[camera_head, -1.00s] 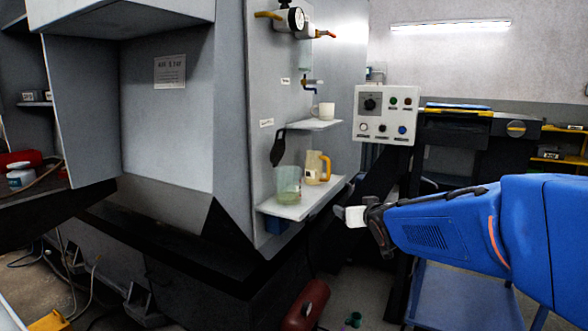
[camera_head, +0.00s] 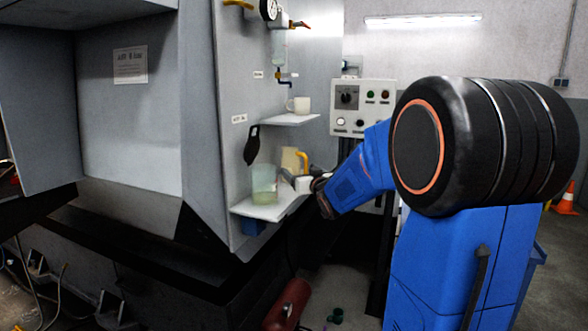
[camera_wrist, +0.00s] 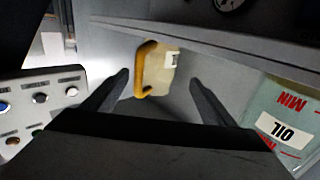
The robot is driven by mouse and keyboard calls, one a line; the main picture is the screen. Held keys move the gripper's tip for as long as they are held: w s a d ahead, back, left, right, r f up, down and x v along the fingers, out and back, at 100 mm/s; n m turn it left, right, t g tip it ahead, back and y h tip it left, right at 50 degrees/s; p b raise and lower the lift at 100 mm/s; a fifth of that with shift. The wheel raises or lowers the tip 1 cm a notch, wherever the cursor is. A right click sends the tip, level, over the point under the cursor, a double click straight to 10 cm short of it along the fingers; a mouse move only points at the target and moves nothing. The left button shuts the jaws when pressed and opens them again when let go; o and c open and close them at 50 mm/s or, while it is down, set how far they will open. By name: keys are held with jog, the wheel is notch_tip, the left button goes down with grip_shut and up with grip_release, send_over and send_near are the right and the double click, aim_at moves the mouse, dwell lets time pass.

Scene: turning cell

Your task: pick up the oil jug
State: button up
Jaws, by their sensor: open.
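A cream jug with a yellow handle (camera_head: 289,160) stands on the lower wall shelf (camera_head: 268,211), partly hidden by my gripper and the container before it. In the wrist view the jug (camera_wrist: 160,78) shows beyond and between my two fingers, its handle toward the left finger and part of a label visible. A translucent greenish container (camera_head: 264,184) stands left of it on the shelf. In the wrist view this container (camera_wrist: 272,118) bears an OIL label and red MIN marks, outside the right finger. My gripper (camera_wrist: 160,80) is open and empty, at the shelf's right end in the head view (camera_head: 292,180).
A white mug (camera_head: 299,105) stands on the upper shelf (camera_head: 286,120) above. A dark object (camera_head: 252,146) hangs on the panel left of the jug. A control box (camera_head: 362,107) is close on the right. A red cylinder (camera_head: 287,306) lies on the floor below.

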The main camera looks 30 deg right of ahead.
aim_at(291, 162)
jog(key=shift+w+d, duration=0.25)
jog(key=shift+w, duration=1.45)
jog(key=shift+w+d, duration=0.3)
jog(key=shift+w, duration=1.4)
jog(key=shift+w+d, duration=0.25)
jog(key=shift+w, duration=1.45)
jog(key=c, duration=1.3)
jog(key=shift+r, duration=0.1)
